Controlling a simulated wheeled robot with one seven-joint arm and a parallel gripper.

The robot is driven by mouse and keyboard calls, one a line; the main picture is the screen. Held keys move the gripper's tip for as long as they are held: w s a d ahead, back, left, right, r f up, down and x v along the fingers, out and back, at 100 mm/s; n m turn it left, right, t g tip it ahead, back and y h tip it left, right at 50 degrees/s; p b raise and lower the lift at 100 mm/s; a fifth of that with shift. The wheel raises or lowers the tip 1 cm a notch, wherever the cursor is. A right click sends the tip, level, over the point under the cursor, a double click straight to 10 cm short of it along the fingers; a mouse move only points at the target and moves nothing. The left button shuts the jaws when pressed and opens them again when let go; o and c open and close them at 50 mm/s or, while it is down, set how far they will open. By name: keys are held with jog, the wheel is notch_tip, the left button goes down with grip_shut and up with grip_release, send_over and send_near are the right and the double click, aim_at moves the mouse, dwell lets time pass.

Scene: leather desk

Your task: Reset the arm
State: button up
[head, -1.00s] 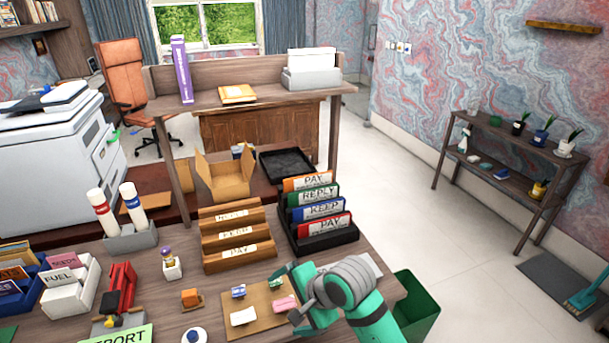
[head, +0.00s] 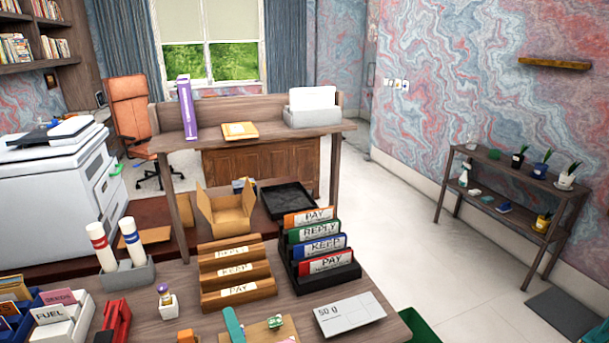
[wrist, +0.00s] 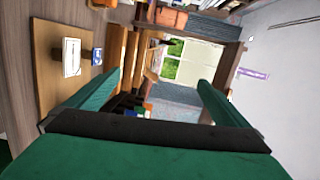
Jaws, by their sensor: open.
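My gripper (wrist: 158,84) shows in the wrist view as two green fingers spread wide apart, with nothing visible between them. In the head view only a green strip (head: 233,325), which looks like one finger, shows at the bottom edge, over the tan board (head: 292,326). The rest of my arm is out of that view. The wrist view looks sideways across the desk, with the board (wrist: 48,75), a white block (wrist: 72,57) and a small blue item (wrist: 97,56) on its left side.
A wooden sorter (head: 238,272) and a black sorter (head: 325,276) with labelled folders stand behind the board. A raised shelf (head: 270,131) spans the back. A green bin (head: 420,328) stands beyond the desk's right edge.

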jog(key=s+d+f+n+h, duration=0.1)
jog(key=s+d+f+h, duration=0.25)
jog(key=s+f, duration=0.4)
jog(key=s+d+f+n+h, duration=0.1)
jog(key=s+d+f+h, duration=0.3)
jog(key=s, duration=0.6)
jog(key=s+d+n, duration=0.4)
jog(key=s, duration=0.5)
jog(key=s+d+n, duration=0.4)
jog(key=s+n, duration=0.1)
jog(key=s, duration=0.4)
jog(key=shift+s+r+n, duration=0.3)
jog(key=shift+s, duration=0.1)
